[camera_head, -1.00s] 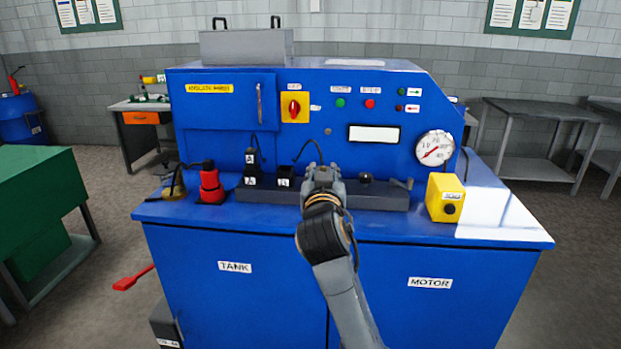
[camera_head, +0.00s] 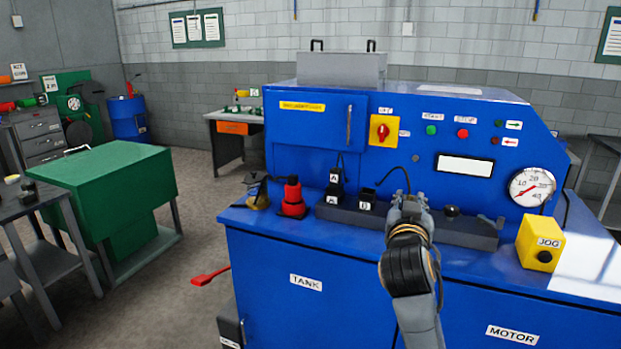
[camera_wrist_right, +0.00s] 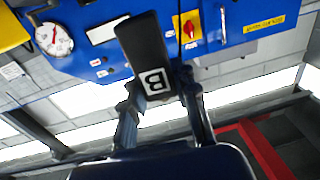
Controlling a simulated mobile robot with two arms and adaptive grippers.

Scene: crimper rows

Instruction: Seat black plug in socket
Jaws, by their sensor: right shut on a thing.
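My right gripper (camera_head: 408,200) is over the grey strip (camera_head: 465,232) on the blue machine, to the right of socket B. In the right wrist view the gripper (camera_wrist_right: 160,98) is shut on a black plug (camera_wrist_right: 143,42) with a white B label. In the head view the gripper hides most of this plug, and a black cord curves up behind it. Socket B (camera_head: 367,202) is a black block with a white B label. Beside it to the left, a plug labelled A (camera_head: 336,180) stands upright in socket A (camera_head: 332,200). My left gripper is out of view.
A red bottle-like object (camera_head: 293,198) stands left of the sockets. A black knob (camera_head: 451,210), a small lever (camera_head: 491,221) and a yellow JOG box (camera_head: 540,243) are to the right. The machine's panel (camera_head: 395,105) rises behind the strip.

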